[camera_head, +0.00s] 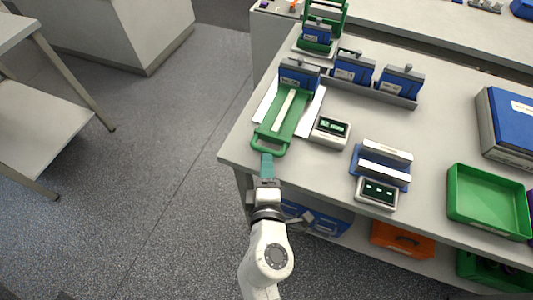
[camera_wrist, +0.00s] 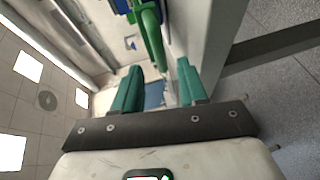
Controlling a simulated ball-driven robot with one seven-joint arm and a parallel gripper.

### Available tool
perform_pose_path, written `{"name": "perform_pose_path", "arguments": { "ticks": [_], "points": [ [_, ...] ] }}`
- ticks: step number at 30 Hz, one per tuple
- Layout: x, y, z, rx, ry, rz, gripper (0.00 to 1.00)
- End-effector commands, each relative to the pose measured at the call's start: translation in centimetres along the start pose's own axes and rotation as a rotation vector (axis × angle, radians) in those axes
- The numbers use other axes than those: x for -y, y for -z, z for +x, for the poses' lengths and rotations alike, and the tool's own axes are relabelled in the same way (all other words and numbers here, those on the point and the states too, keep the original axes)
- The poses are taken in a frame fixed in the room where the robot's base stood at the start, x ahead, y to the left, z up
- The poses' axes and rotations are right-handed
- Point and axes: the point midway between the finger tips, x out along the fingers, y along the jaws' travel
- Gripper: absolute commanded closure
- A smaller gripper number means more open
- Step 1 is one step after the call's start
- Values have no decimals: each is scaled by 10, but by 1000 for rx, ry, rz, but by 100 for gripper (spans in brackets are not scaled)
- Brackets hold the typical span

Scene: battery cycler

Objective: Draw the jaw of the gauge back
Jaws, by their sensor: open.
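The likely gauge is a device on the table's near left corner. It has a green slide (camera_head: 289,112) with a loop handle (camera_head: 265,148) at its near end, on a white base (camera_head: 313,112). A blue block (camera_head: 299,73) stands at its far end, and a small display (camera_head: 330,131) is to its right. My gripper (camera_head: 266,160) is open, just in front of the handle at the table edge. In the wrist view, the green handle (camera_wrist: 152,40) shows ahead, between my gripper's fingertips (camera_wrist: 160,72) in the picture. I cannot tell whether they touch it.
A rack with blue blocks (camera_head: 353,68) stands behind. To the right are a blue stand with two pale bars (camera_head: 384,165), its display (camera_head: 377,193), a green tray (camera_head: 487,204) and a blue box (camera_head: 508,122). Orange (camera_head: 402,240) and blue bins sit below.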

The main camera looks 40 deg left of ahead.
Motion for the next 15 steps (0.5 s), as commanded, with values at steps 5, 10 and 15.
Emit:
{"name": "perform_pose_path", "arguments": {
  "ticks": [5, 10, 15],
  "points": [
    [0, 0, 28, 0, 0, -1, 58],
    [0, 0, 43, 0, -1, 1, 58],
    [0, 0, 48, 0, 1, 1, 58]
  ]
}}
